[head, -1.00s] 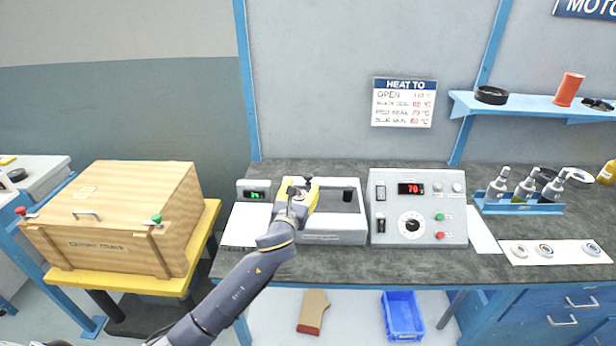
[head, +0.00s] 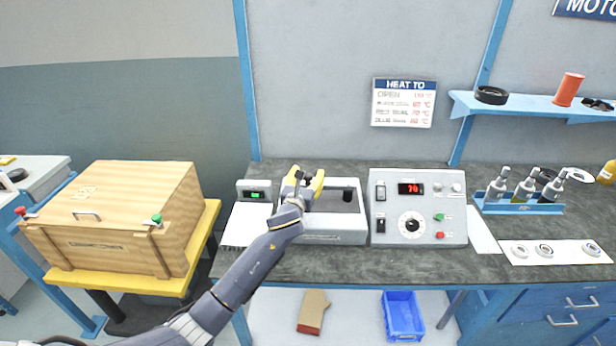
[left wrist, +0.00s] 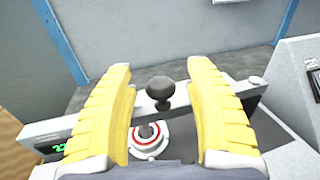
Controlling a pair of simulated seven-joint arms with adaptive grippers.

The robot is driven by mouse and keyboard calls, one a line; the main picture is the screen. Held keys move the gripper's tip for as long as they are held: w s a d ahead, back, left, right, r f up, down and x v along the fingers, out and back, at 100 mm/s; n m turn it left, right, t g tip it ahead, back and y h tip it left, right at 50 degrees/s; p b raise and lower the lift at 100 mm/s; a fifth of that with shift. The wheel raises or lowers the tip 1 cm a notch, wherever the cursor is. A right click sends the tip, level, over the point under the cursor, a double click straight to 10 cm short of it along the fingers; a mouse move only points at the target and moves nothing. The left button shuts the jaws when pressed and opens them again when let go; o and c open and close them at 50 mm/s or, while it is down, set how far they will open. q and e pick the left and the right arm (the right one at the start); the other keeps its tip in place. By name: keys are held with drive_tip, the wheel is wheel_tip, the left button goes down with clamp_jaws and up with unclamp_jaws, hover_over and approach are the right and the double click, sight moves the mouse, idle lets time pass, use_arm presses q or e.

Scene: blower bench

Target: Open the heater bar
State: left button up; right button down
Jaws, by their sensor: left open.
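The heater (head: 335,239) is a pale box with a dark top on the bench, left of the control panel. My left gripper (head: 306,182) is above the heater's left end, with yellow fingers open. In the left wrist view its fingers (left wrist: 165,105) stand either side of the knob, with gaps; whether the knob is at fingertip depth I cannot tell. My right gripper is not in view.
The control panel (head: 418,222) with a red display reading about 70 stands close right of the heater. A small meter (head: 254,192) with a green display is at its left. A bottle rack (head: 524,208) stands farther right. A wooden crate (head: 105,255) is left of the bench.

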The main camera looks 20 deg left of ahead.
use_arm(q)
drive_tip(key=c, duration=1)
clamp_jaws()
drive_tip(key=shift+w+a+r, duration=0.1)
drive_tip(key=shift+r, duration=0.05)
